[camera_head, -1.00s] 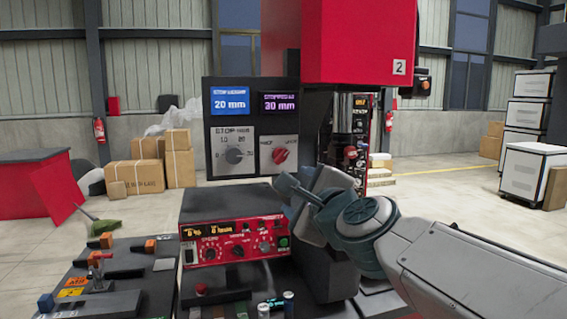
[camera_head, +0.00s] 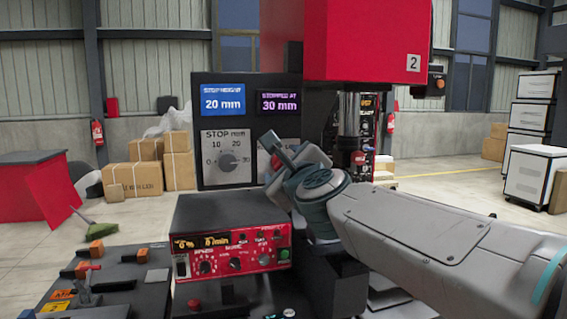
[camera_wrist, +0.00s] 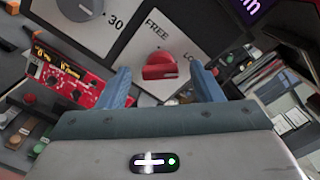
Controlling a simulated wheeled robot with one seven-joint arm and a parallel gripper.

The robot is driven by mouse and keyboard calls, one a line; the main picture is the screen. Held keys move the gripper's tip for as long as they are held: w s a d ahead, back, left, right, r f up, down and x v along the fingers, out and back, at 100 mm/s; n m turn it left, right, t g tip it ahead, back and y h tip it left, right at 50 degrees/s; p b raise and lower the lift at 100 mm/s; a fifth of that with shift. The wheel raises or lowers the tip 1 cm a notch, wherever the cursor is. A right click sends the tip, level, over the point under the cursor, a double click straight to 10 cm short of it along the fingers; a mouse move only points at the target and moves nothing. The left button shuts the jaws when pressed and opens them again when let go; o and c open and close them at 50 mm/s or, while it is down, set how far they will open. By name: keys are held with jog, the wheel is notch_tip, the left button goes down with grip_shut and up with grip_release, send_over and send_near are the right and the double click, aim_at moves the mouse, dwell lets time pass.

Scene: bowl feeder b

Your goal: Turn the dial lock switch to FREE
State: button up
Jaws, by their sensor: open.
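The dial lock switch is a red knob (camera_wrist: 160,66) on a pale plate (camera_wrist: 178,32). The word FREE is readable on the plate in the wrist view, above and left of the knob. The other label is not readable now. My gripper (camera_wrist: 159,75) is open, with one blue finger on each side of the knob in that view. I cannot tell whether either finger touches it. In the head view my gripper (camera_head: 269,146) is in front of the lock plate (camera_head: 290,150) and hides much of it and most of the knob.
A stop dial (camera_head: 228,161) sits just left of the lock plate. Two displays (camera_head: 223,98) above read 20 mm and 30 mm. A red control box (camera_head: 232,250) with knobs stands below my gripper. A red machine head (camera_head: 365,40) overhangs at upper right.

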jog(key=shift+w+a, duration=0.1)
jog(key=shift+w, duration=0.25)
jog(key=c, duration=1)
